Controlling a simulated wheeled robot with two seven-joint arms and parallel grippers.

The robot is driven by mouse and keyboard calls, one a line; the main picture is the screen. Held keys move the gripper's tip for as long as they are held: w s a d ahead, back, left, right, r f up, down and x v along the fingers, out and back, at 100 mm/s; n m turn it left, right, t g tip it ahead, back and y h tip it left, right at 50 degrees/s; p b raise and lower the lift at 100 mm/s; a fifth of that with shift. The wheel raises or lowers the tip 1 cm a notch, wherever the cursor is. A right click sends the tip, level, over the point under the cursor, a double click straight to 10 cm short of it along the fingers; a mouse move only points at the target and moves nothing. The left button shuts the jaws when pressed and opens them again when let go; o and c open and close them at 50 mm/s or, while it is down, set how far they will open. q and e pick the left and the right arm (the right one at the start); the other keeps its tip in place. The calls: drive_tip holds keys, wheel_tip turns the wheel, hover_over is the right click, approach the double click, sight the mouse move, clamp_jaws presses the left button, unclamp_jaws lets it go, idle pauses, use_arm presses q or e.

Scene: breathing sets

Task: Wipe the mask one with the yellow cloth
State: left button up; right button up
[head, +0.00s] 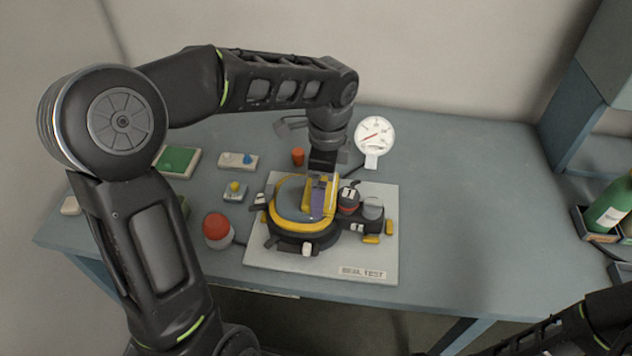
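The mask (289,202) has a clear visor in a yellow rim and a black body. It lies on a pale board (370,268) marked "SEAL TEST". A black canister marked "1" (349,198) is at its right side. My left gripper (321,205) points down over the mask's right part. A yellow piece (333,188), which looks like the yellow cloth, is at its fingertips against the visor, with a purple patch beside it. The fingers are mostly hidden, so their grip is unclear. My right arm shows at the bottom right; its gripper is out of view.
A round white gauge (374,136) stands behind the board. A green bottle (609,206) stands far right. The table's right half is clear.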

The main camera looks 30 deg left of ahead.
sight(284, 192)
use_arm(q)
drive_tip(key=shift+f, duration=0.15)
idle(0.3)
drive_tip(key=shift+s+a+p, duration=0.15)
drive_tip(key=shift+s+a, duration=0.2)
drive_tip(key=shift+a, duration=0.55)
drive_tip(key=shift+s+a+p, duration=0.15)
drive_tip(key=shift+s+a, duration=0.15)
drive_tip(key=shift+a, duration=0.6)
drive_tip(key=shift+s+a+p, duration=0.25)
drive_tip(key=shift+s+a, duration=0.05)
drive_tip(key=shift+a, duration=0.65)
drive_tip(key=shift+s+a+p, duration=0.2)
drive_tip(key=shift+s+a, duration=0.1)
drive_tip(key=shift+a, duration=0.6)
wheel_tip(284, 192, up, 6)
drive_tip(key=p, duration=0.5)
